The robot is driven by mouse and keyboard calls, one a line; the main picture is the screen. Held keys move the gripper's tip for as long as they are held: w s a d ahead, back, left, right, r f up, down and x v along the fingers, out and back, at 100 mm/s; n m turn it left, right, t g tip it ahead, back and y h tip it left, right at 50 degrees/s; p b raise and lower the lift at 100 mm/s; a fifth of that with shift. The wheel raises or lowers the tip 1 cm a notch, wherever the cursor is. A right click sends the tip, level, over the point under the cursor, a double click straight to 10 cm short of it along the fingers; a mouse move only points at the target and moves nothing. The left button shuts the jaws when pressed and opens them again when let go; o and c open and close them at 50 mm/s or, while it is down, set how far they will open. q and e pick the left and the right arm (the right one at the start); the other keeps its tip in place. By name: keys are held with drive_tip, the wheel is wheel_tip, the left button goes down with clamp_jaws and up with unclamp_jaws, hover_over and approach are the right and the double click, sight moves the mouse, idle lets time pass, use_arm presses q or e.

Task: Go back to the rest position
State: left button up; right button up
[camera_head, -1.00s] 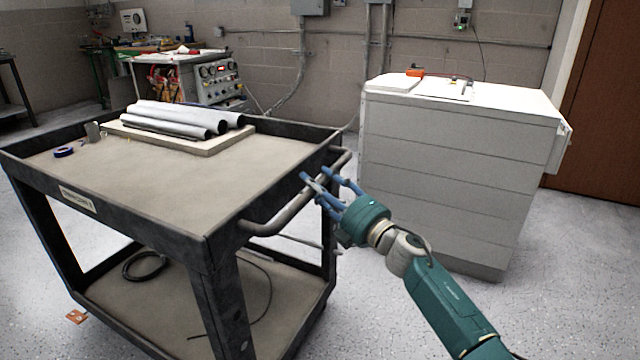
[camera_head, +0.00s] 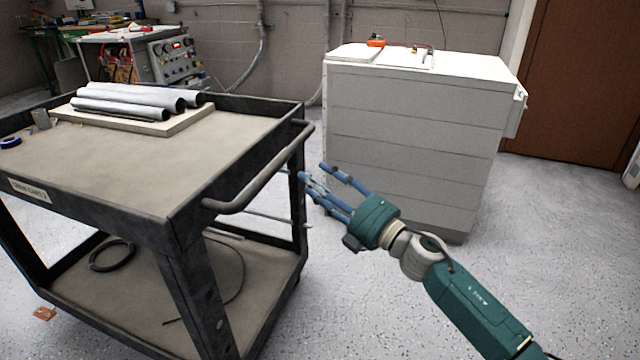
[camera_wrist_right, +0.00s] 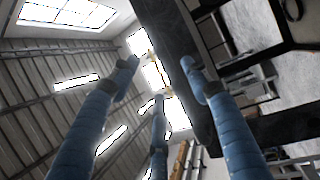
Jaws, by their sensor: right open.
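My right gripper (camera_head: 326,184) has blue fingers on a green hand. It is open and empty, in the free space just right of the cart's handle (camera_head: 262,172) in the head view. In the right wrist view the spread fingers (camera_wrist_right: 155,95) hold nothing between them. The ceiling and a dark beam show beyond them. My left gripper is not in view.
A dark-rimmed cart (camera_head: 150,170) stands at left, with grey pipes (camera_head: 130,101) on a board and a blue tape roll (camera_head: 10,142). A cable coil (camera_head: 112,254) lies on its lower shelf. A white cabinet (camera_head: 410,140) stands behind my gripper.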

drive_tip(key=shift+s+d+f, duration=0.1)
drive_tip(key=shift+s+d, duration=0.1)
